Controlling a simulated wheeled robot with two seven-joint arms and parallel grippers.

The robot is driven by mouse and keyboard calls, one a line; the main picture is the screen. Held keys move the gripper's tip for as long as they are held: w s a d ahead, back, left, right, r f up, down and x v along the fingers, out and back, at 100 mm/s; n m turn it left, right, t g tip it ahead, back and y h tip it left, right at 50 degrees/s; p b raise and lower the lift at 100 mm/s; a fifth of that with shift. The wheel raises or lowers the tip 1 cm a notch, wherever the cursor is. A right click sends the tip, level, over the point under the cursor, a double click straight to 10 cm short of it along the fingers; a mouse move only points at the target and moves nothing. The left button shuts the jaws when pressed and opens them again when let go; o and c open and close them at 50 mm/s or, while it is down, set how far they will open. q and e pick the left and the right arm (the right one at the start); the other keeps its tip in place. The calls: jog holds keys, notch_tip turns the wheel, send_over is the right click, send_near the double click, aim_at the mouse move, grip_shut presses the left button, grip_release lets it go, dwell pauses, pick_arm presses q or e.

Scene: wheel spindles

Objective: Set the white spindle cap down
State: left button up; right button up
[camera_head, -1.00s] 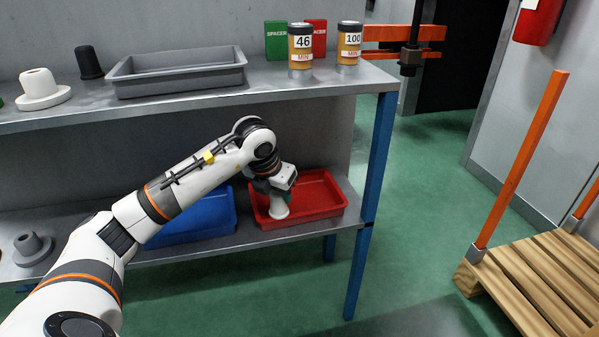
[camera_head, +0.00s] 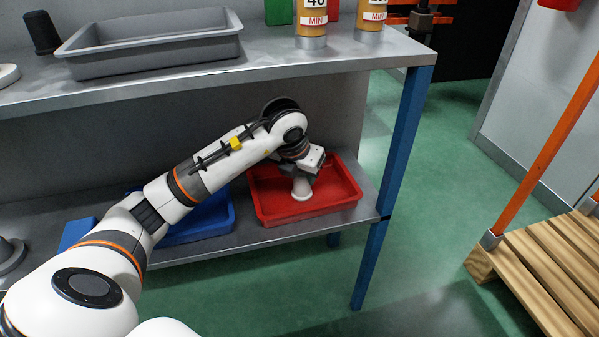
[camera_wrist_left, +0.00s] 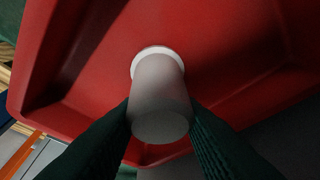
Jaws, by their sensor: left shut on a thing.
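The white spindle cap (camera_head: 302,188) is upright, its flared end down, in the red tray (camera_head: 352,203) on the lower shelf. My left gripper (camera_head: 303,177) is shut on its upper part from above. In the left wrist view the white cap (camera_wrist_left: 158,95) sits between my two dark fingers (camera_wrist_left: 160,125), with the red tray floor (camera_wrist_left: 225,40) beyond its flared end. I cannot tell whether the cap touches the tray floor. My right gripper is not in view.
A blue tray (camera_head: 205,228) lies left of the red tray, partly behind my left arm. The upper shelf (camera_head: 340,58) overhangs, holding a grey tray (camera_head: 150,52) and two labelled canisters. A blue post (camera_head: 398,165) stands right of the red tray. A grey flanged part (camera_head: 8,255) is at far left.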

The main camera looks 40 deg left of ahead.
pick_arm(q)
jog(key=o, duration=1.1)
